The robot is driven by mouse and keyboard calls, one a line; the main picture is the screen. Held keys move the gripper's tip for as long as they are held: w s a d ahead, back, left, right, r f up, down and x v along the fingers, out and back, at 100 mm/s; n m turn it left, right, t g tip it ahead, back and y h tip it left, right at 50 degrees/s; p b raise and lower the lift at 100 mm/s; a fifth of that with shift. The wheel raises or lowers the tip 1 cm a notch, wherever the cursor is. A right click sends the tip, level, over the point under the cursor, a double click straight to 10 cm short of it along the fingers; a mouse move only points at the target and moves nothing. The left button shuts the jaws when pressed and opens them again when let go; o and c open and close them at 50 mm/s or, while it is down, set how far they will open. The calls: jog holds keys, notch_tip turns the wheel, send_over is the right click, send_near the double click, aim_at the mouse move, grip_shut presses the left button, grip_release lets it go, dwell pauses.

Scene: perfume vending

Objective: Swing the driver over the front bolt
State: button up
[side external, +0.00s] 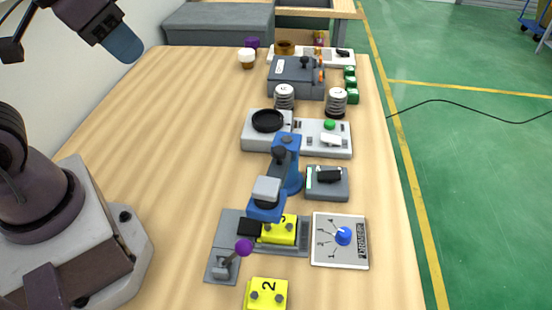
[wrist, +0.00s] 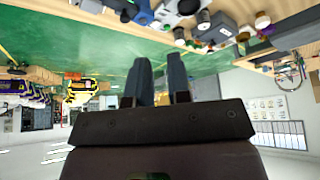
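A blue swing arm with a grey block on its end (side external: 266,190), which looks like the driver, stands on a blue post (side external: 293,180) near the front of the table. Its end reaches toward a yellow block (side external: 279,230) on a grey fixture (side external: 295,249) and partly covers it. Dark bolt heads show on the yellow block; I cannot tell which bolt the driver's tip is over. My gripper (side external: 124,44) is high at the upper left, far from the driver. In the wrist view its two fingers (wrist: 160,80) stand apart with nothing between them.
A purple-knobbed lever (side external: 243,247), a second yellow block (side external: 266,294) and a white panel with a blue knob (side external: 325,258) surround the fixture. Behind the driver are a grey machine (side external: 343,147) and weight-like stacks (side external: 336,103). The table's left side (side external: 180,130) is clear.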

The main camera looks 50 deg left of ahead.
jog(key=o, duration=0.6)
jog(key=shift+w+d+f+m+g, duration=0.3)
jog(key=shift+w+d+f+g, duration=0.15)
jog(key=shift+w+f+g, duration=0.3)
jog(key=m+g, duration=0.4)
jog(key=m, duration=0.2)
send_over(279, 149)
notch_tip(279, 149, down, 7)
notch_tip(279, 149, down, 12)
jog(key=shift+d+f, duration=0.1)
jog(key=shift+f, duration=0.15)
jog(key=shift+c, duration=0.5)
